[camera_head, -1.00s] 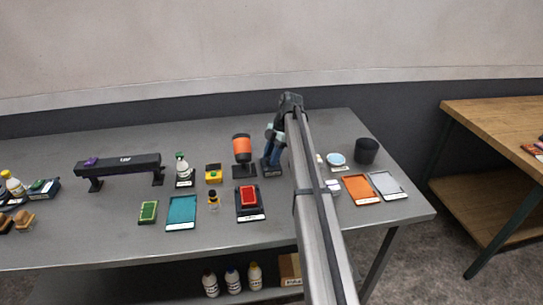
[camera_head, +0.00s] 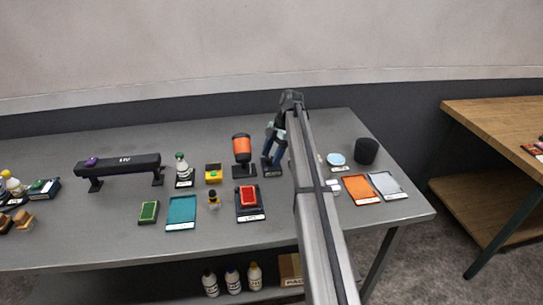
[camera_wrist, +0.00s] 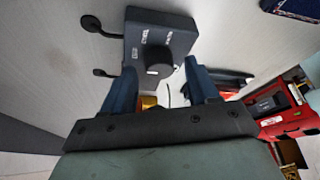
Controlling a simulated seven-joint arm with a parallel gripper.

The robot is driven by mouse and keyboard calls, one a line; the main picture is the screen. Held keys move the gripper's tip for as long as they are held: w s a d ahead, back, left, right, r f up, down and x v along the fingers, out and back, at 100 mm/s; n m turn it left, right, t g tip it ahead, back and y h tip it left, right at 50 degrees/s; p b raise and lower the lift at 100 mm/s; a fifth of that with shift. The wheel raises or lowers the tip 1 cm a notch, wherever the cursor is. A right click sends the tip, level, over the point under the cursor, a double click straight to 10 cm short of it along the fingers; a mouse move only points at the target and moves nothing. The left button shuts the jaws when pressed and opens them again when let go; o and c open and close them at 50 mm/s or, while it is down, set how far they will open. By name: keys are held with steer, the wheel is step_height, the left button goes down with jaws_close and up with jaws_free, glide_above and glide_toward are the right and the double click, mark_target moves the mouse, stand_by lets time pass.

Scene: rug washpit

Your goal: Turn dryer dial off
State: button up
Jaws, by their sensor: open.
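In the wrist view, a dark box (camera_wrist: 178,30) carries a round black dial (camera_wrist: 156,59) with a small white mark at its lower edge. Short white labels sit around the dial, too small to read surely. My gripper (camera_wrist: 161,72) is open, with its two blue fingers on either side of the dial's lower part in this view. I cannot tell whether they touch it. In the head view, my gripper (camera_head: 273,158) points down over a dark labelled base (camera_head: 272,172), which seems to be the same box. The dial itself is hidden there.
An orange cylinder on a black stand (camera_head: 242,149) is close left of my gripper. A red-topped block (camera_head: 249,198) stands in front. An orange tray (camera_head: 361,189), a grey tray (camera_head: 388,185) and a black cup (camera_head: 366,151) are right. The table's right front is clear.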

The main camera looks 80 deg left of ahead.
steer(key=v, duration=1.3)
